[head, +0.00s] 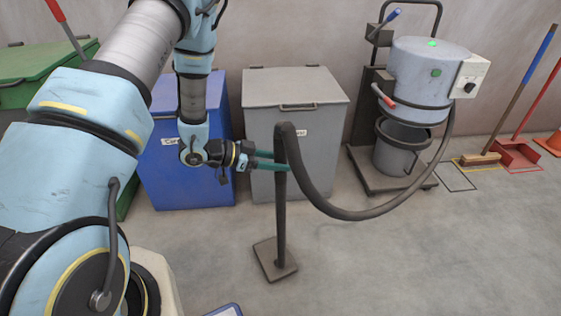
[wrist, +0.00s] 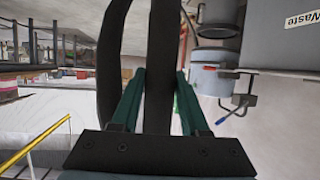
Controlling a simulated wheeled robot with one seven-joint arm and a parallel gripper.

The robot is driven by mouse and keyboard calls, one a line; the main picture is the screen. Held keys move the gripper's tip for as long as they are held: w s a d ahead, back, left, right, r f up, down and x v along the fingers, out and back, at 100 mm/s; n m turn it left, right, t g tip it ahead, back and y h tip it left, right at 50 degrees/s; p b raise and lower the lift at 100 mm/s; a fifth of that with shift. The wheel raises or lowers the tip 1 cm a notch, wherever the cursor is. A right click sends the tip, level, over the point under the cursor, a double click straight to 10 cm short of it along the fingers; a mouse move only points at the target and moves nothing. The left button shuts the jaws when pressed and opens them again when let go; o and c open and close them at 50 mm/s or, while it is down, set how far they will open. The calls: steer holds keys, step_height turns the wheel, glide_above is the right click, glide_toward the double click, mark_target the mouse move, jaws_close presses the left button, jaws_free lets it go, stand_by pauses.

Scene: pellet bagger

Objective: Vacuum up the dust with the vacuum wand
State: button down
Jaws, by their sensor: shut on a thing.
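The vacuum wand (head: 281,210) is a dark upright tube with a flat, square floor head (head: 275,261) that appears to rest on the concrete. My gripper (head: 280,160) is shut on the wand's upper part, with its green fingers on either side of the tube. The wrist view also shows the fingers (wrist: 158,85) flanking the dark tube. A thick dark hose (head: 350,213) loops from the wand's top to the vacuum (head: 425,75), a grey drum with a green light on a wheeled cart. I cannot make out distinct dust on the floor.
A grey bin (head: 292,100), a blue bin (head: 185,165) and a green bin (head: 30,80) stand along the wall behind the wand. A broom (head: 483,158), a red dustpan (head: 518,155) and an orange cone (head: 553,143) are at the right. The front right floor is clear.

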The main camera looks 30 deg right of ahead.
steer(key=shift+r, duration=0.1)
steer(key=s+r, duration=0.2)
steer(key=s, duration=1.6)
steer(key=shift+a, duration=0.2)
steer(key=shift+r, duration=0.1)
